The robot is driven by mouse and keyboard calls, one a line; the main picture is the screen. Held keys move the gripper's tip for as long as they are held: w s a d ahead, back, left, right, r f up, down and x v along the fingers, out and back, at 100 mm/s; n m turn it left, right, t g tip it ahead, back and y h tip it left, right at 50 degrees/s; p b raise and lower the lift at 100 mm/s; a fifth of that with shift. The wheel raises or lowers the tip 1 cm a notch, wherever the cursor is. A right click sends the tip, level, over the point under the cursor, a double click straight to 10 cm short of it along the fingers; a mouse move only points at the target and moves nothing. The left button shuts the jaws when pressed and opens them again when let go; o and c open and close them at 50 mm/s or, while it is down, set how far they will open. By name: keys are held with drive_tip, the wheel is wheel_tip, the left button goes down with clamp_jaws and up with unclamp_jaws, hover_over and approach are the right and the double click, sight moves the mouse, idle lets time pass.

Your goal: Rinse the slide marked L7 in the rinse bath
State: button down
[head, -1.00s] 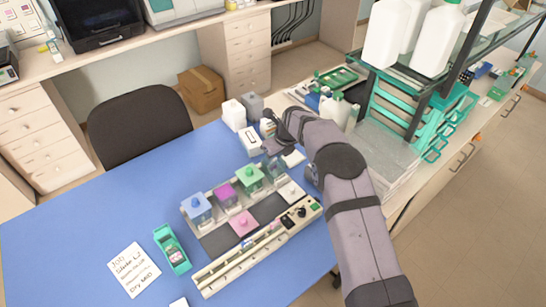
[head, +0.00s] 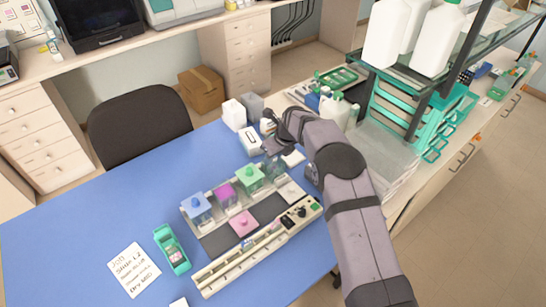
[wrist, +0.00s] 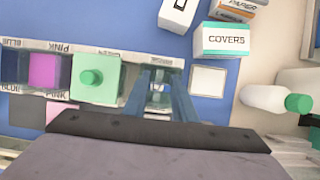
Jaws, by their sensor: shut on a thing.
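My gripper (head: 272,146) is at the far end of the staining rack (head: 212,285), pointing down. In the wrist view its two blue-grey fingers (wrist: 158,92) reach down over a clear, uncovered bath at the end of the row, just right of the green lid (wrist: 92,80). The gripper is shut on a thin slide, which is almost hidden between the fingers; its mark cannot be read. I cannot tell how deep the slide sits in the bath. A handwritten job card (head: 133,270) lies on the blue table and names a slide.
A pink lid (head: 242,223) lies on the dark area in front. A COVERS box (wrist: 225,40) and a white bottle (wrist: 262,98) stand near my gripper.

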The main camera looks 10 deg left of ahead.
drive_tip(key=shift+r, duration=0.1)
wheel_tip(320, 180, up, 10)
drive_tip(key=p, duration=0.7)
drive_tip(key=shift+f, duration=0.25)
